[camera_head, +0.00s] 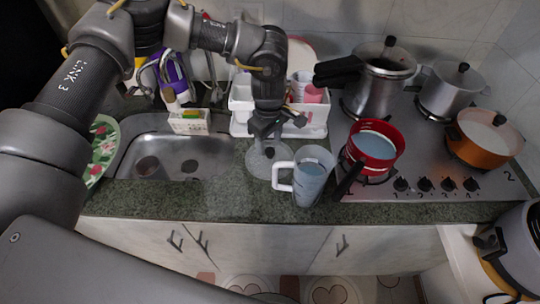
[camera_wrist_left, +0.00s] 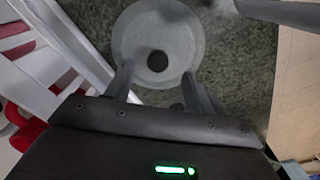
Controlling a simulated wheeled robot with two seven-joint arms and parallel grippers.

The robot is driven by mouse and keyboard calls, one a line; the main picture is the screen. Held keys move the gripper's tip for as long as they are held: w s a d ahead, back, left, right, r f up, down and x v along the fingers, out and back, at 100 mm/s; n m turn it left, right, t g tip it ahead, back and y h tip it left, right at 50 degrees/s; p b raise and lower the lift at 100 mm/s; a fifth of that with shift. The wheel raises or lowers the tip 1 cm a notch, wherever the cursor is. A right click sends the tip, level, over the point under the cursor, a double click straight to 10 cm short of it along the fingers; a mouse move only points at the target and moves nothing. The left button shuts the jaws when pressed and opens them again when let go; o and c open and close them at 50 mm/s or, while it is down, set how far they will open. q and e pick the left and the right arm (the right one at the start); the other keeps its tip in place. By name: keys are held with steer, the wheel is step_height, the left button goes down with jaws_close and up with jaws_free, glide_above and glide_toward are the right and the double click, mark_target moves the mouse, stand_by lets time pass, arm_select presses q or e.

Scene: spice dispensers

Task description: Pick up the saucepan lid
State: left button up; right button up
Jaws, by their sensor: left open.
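The saucepan lid (camera_head: 258,166), a pale see-through disc with a dark knob, lies on the green counter between the sink and the jug. It also shows in the left wrist view (camera_wrist_left: 180,38), knob (camera_wrist_left: 157,61) near the middle. My left gripper (camera_head: 265,132) is above the lid, pointing down. In the left wrist view its open fingers (camera_wrist_left: 158,82) show on either side below the knob, with nothing between them. Whether they touch the lid I cannot tell. My right gripper is not in view.
A jug (camera_head: 310,178) stands close to the lid's right. A white rack (camera_head: 240,92) is behind it, and the sink (camera_head: 165,155) is to the left. A red pan (camera_head: 374,145) and several other pots occupy the stove (camera_head: 425,160).

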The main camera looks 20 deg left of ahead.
mark_target(270, 150)
arm_select(q)
steer(key=f+p, duration=0.1)
steer(key=f, duration=0.2)
steer(key=shift+w+f, duration=0.2)
jaws_close()
